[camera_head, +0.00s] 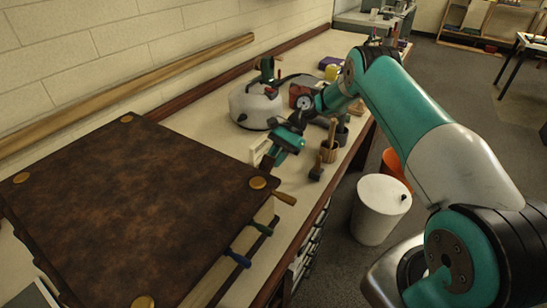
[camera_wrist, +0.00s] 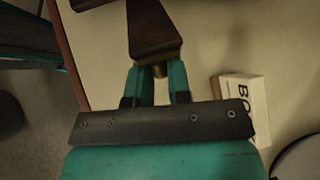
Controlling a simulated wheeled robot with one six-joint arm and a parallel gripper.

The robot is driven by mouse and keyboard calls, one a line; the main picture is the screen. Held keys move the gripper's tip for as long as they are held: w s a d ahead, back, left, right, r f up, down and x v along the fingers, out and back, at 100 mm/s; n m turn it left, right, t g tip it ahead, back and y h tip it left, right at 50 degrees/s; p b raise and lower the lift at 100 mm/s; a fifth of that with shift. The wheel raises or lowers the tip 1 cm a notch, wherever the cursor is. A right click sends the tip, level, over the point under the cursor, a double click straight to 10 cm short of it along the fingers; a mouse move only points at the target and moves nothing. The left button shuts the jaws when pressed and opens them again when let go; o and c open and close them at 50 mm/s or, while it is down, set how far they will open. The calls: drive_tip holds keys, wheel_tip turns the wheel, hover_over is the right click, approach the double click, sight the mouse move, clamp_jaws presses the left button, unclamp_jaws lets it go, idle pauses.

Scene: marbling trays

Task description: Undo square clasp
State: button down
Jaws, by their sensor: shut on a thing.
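My gripper (camera_head: 277,150) is low over the pale bench in the head view, right of a large brown board. The far part of this piece runs out of the picture at the top. In the head view I cannot make out what the fingers hold. I cannot make out a square clasp for certain in either view.
The brown board (camera_head: 120,205) with brass corner discs fills the left bench. A white lettered box (camera_wrist: 243,97) lies right of my fingers. A white bin (camera_head: 378,212) stands on the floor.

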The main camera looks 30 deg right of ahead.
drive_tip(key=shift+d+f, duration=0.1)
drive_tip(key=c, duration=1.1)
unclamp_jaws()
drive_tip(key=shift+o, duration=0.2)
drive_tip(key=p+v, duration=0.4)
drive_tip(key=v, duration=0.3)
drive_tip(key=shift+d+r, duration=0.2)
drive_tip(key=shift+d, duration=0.05)
